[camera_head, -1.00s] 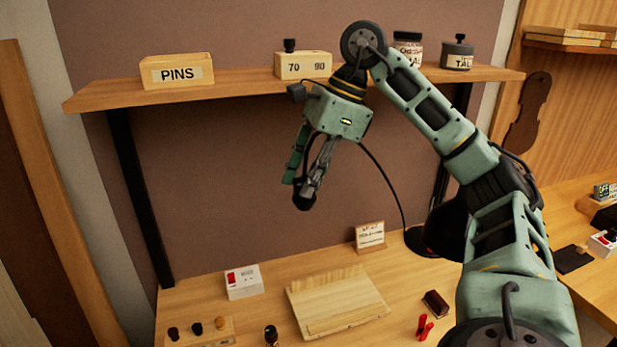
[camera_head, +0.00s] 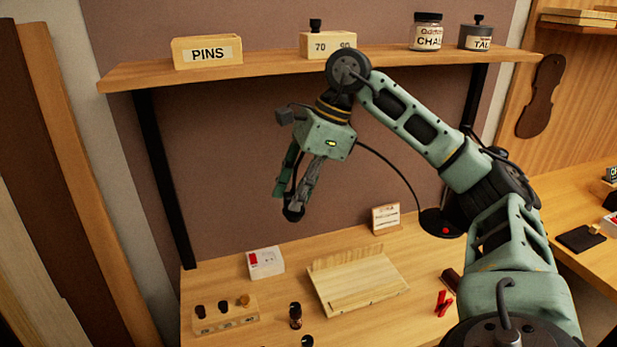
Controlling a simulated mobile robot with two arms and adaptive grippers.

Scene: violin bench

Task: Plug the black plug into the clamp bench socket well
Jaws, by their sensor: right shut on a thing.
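My right gripper (camera_head: 293,208) hangs in the air in front of the brown back wall, above the bench and below the shelf, fingers pointing down. It is shut on a small dark thing at its fingertips, seemingly the black plug (camera_head: 293,213); the fingers hide much of it. I cannot make out which thing is the clamp bench socket well. A white box with a red patch (camera_head: 267,264) stands at the back left of the bench. My left gripper is not in view.
The shelf (camera_head: 140,77) carries a PINS box, a numbered block and two jars. On the bench stand a peg block (camera_head: 226,317), a dark bottle (camera_head: 295,315), a wooden stand (camera_head: 358,284), a card (camera_head: 386,218), a black round base (camera_head: 441,224) and red clips (camera_head: 443,303).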

